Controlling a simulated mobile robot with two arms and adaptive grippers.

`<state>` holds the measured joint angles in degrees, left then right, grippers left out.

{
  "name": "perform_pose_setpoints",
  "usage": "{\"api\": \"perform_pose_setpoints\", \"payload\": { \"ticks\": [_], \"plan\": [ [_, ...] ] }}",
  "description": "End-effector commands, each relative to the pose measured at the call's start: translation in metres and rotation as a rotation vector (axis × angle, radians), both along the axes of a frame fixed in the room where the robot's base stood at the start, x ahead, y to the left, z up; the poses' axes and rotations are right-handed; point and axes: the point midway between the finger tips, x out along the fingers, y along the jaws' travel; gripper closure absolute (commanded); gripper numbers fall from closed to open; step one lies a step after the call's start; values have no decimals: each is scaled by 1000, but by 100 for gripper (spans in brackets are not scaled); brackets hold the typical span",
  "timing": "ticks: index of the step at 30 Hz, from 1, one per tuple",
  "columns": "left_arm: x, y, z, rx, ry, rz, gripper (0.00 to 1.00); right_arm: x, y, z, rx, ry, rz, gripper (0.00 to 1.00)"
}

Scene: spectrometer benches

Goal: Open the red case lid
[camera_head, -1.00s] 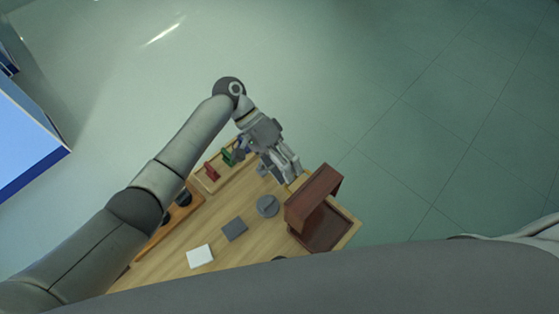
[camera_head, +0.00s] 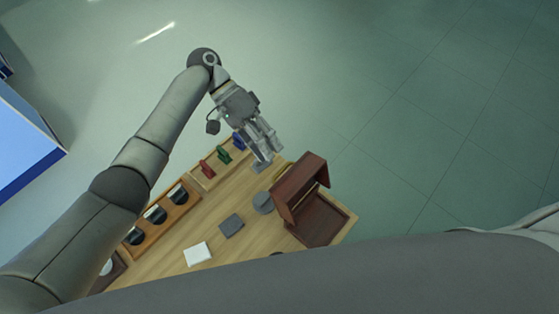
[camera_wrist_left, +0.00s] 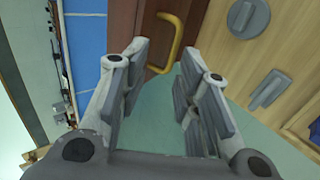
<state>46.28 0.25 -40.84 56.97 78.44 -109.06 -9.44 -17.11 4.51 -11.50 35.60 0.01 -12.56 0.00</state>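The red case (camera_head: 318,222) is a reddish-brown box at the right end of the wooden bench. Its lid (camera_head: 300,186) stands raised, so the dark inside shows. In the left wrist view the lid's red-brown face (camera_wrist_left: 190,22) fills the top middle, with a yellow handle (camera_wrist_left: 176,42) on it. My left gripper (camera_head: 273,152) is above the bench's far edge, to the upper left of the lid. In the left wrist view its fingers (camera_wrist_left: 165,82) are spread apart with nothing between them, and the handle is just beyond the tips. My right gripper is not in view.
A grey disc (camera_head: 263,202), a grey block (camera_head: 231,225) and a white card (camera_head: 198,253) lie on the bench left of the case. Red (camera_head: 208,168), green (camera_head: 224,156) and blue pieces stand in a wooden rack. Open floor lies beyond the bench.

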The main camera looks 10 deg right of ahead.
Motion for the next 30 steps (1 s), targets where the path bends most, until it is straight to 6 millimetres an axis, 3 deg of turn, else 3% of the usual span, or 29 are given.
{"api": "perform_pose_setpoints", "payload": {
  "ticks": [9,30],
  "plan": [
    [26,19,25,1,2,-1,70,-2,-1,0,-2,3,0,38],
    [27,21,26,1,3,-2,70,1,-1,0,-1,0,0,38]
  ]
}}
